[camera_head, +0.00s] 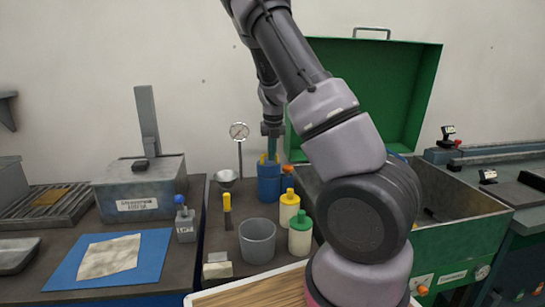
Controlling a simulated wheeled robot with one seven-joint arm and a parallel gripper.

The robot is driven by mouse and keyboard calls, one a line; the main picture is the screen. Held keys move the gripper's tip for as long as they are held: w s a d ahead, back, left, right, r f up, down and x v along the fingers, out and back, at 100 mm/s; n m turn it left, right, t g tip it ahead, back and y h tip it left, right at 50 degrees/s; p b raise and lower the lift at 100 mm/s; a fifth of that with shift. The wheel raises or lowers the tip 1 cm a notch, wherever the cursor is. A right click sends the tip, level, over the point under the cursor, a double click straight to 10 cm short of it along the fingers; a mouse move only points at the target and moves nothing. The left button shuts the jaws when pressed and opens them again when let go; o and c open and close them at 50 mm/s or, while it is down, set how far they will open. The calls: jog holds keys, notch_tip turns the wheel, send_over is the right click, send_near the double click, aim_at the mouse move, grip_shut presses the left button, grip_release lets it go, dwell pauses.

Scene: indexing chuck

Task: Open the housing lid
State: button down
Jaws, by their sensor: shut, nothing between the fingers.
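A large green lid (412,85) stands raised, close to upright, at the back of an open-topped green housing (458,237) on the right. A metal handle (372,31) sits on its top edge. My arm crosses in front of the lid and hides its middle and lower left, and part of the housing's inside. My gripper (272,152) points down just left of the lid, above or behind a blue tool cup (269,190). It is small in the picture, shut and empty. I see no contact between it and the lid.
A grey box (140,190) and a blue mat (68,268) are on the left. A wooden board (255,294) lies in front.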

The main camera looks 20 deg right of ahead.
jog(key=shift+r, duration=0.1)
jog(key=shift+w+d+r+g, duration=0.1)
jog(key=shift+w+r+g, duration=0.15)
jog(key=shift+w+g, duration=0.15)
jog(key=shift+w+r, duration=0.1)
jog(key=shift+w+d+r+g, duration=0.2)
jog(key=shift+w+r+g, duration=0.3)
jog(key=shift+w+g, duration=0.35)
jog(key=w+g, duration=0.1)
jog(key=w+r+g, duration=0.1)
jog(key=w+d+g+y, duration=0.1)
jog(key=w+g, duration=0.1)
jog(key=shift+w+r, duration=0.1)
jog(key=shift+r, duration=0.2)
jog(key=w+d+f, duration=0.2)
jog(key=w, duration=0.8)
jog(key=shift+w+f, duration=0.15)
jog(key=shift+a, duration=0.1)
